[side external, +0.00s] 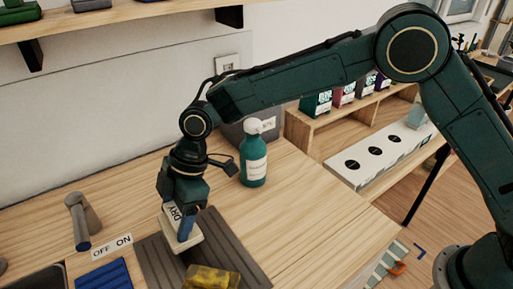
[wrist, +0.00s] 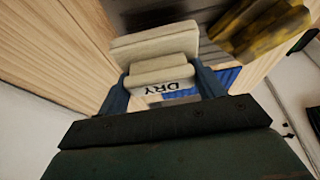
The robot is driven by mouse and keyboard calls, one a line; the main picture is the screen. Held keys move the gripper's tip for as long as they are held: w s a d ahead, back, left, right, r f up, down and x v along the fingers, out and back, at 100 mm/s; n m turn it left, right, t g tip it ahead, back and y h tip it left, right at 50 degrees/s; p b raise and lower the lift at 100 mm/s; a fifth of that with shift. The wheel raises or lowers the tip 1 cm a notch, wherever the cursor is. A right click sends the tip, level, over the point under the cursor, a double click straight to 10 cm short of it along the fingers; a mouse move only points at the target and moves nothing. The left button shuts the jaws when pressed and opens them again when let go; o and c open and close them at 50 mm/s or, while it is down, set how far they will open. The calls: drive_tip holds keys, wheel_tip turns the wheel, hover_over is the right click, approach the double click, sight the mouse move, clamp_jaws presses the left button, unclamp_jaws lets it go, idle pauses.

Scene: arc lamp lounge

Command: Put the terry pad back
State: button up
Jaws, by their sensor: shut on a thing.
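The terry pad is a cream block with a narrower grip on top marked DRY; its lower slab shows in the side view (side external: 184,242) and fills the middle of the wrist view (wrist: 155,45). My gripper (side external: 180,226) points down, its blue fingers shut on the pad's grip from both sides, as the wrist view (wrist: 162,84) also shows. The pad is over or at the dark grey ribbed surface (side external: 226,240) on the wooden counter. I cannot tell whether its underside touches that surface.
A yellow sponge-like block (side external: 211,279) lies close in front of the pad. A blue ribbed pad (side external: 104,275), an OFF ON label (side external: 112,246) and a grey lever (side external: 80,222) are at left. Counter at right is clear.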

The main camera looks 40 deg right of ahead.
drive_tip(key=shift+f, duration=1.35)
drive_tip(key=shift+f, duration=0.1)
drive_tip(key=o, duration=0.9)
drive_tip(key=shift+o, duration=0.2)
drive_tip(key=v, duration=1.2)
drive_tip(key=shift+r, duration=0.25)
